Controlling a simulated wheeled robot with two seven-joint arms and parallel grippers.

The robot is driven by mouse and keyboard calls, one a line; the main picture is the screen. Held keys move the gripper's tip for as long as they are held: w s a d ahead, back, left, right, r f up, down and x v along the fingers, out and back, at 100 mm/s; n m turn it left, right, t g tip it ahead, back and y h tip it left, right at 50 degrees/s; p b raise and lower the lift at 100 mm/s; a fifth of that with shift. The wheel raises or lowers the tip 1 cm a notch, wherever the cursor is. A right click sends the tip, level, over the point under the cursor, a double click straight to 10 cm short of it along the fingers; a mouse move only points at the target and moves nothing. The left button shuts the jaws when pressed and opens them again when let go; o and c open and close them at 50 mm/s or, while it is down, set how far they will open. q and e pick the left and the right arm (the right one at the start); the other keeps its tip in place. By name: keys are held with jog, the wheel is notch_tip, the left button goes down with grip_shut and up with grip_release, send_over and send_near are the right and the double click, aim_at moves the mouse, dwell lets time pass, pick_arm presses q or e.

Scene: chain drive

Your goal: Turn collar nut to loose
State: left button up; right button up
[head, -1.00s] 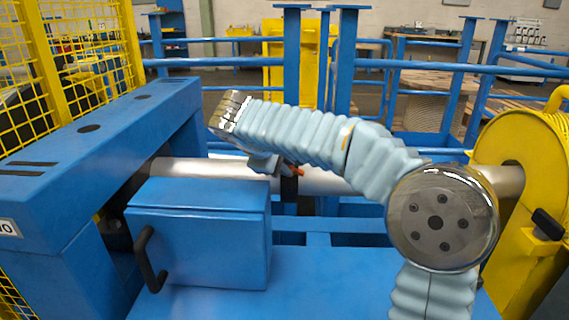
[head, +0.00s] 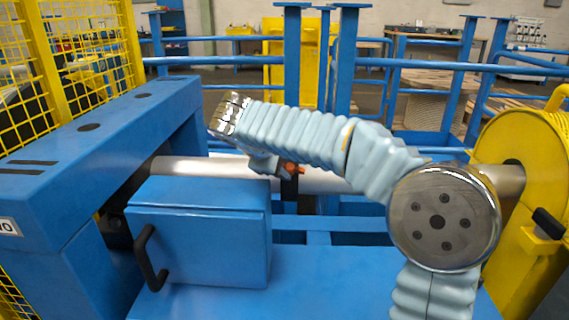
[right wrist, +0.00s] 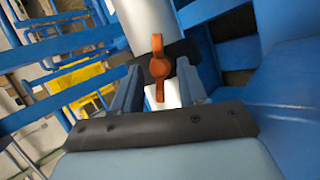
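The orange-red collar nut (head: 292,168) shows beside my right gripper (head: 264,163) in the head view, partly hidden by it. It sits at a dark collar (head: 289,189) around the silver shaft (head: 330,181). In the right wrist view the nut (right wrist: 159,67) is a winged piece with a round middle, in front of the dark collar (right wrist: 187,50). My right gripper (right wrist: 158,75) is open there, with one finger on each side of the nut and visible gaps between. My left gripper is not in view.
A blue box (head: 198,240) with a black handle stands in front of the shaft. A blue housing (head: 90,150) is at the left and a yellow reel (head: 530,150) at the right. Blue rails (head: 420,65) run behind.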

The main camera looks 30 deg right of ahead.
jog(key=v, duration=1.3)
jog(key=shift+a+r, duration=0.25)
jog(key=shift+r, duration=0.05)
jog(key=shift+s, duration=0.1)
